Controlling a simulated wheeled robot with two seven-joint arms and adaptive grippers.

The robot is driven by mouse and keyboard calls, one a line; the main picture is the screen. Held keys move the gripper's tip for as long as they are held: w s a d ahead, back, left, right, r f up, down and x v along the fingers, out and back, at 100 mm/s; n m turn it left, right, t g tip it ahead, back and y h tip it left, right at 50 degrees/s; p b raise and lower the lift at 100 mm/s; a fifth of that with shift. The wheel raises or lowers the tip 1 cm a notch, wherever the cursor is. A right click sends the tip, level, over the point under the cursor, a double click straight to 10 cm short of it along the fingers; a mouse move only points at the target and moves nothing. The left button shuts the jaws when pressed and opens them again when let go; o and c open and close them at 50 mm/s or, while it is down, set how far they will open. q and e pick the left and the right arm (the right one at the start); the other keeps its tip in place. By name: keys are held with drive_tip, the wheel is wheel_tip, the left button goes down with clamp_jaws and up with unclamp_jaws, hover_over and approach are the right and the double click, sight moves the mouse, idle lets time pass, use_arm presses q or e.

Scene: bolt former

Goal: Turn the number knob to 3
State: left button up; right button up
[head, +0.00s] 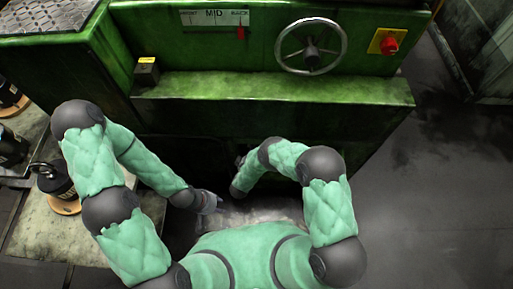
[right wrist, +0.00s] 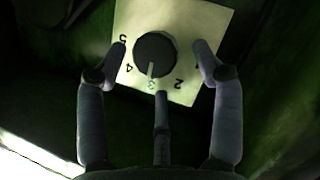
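The number knob (right wrist: 155,54) is a round black dial on a cream plate (right wrist: 205,22) with printed numbers, seen in the right wrist view. Its light pointer line points down in the picture, at the 3. The 4 and 5 are to the left, the 2 to the lower right. My right gripper (right wrist: 160,48) is open, with one finger on each side of the knob, visible gaps to it, and a third finger below, near the 3. The knob is hidden in the head view. My left gripper (head: 208,202) hangs low in front of the machine; its fingers are too small to read.
The green machine (head: 270,88) carries a handwheel (head: 311,47), a red button on a yellow plate (head: 388,43), a MID scale (head: 214,18) and a small black box (head: 146,72). Black-topped items (head: 55,185) stand on the left bench. Dark floor at right is clear.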

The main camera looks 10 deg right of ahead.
drive_tip(key=v, duration=0.6)
drive_tip(key=shift+a+r, duration=0.1)
drive_tip(key=shift+a, duration=0.05)
idle(0.4)
drive_tip(key=s+d+r+m+g+y+p, duration=0.1)
drive_tip(key=s+r+m+g+y+p, duration=0.2)
drive_tip(key=s, duration=0.7)
drive_tip(key=s+d+r+m+g+y+p, duration=0.2)
drive_tip(key=s+r+m+g+y+p, duration=0.1)
drive_tip(key=s+r+g+y, duration=0.5)
wheel_tip(320, 180, up, 3)
drive_tip(key=s+g+p, duration=0.1)
drive_tip(key=s, duration=0.1)
drive_tip(key=shift+s+d+g, duration=0.15)
drive_tip(key=shift+s+g, duration=0.15)
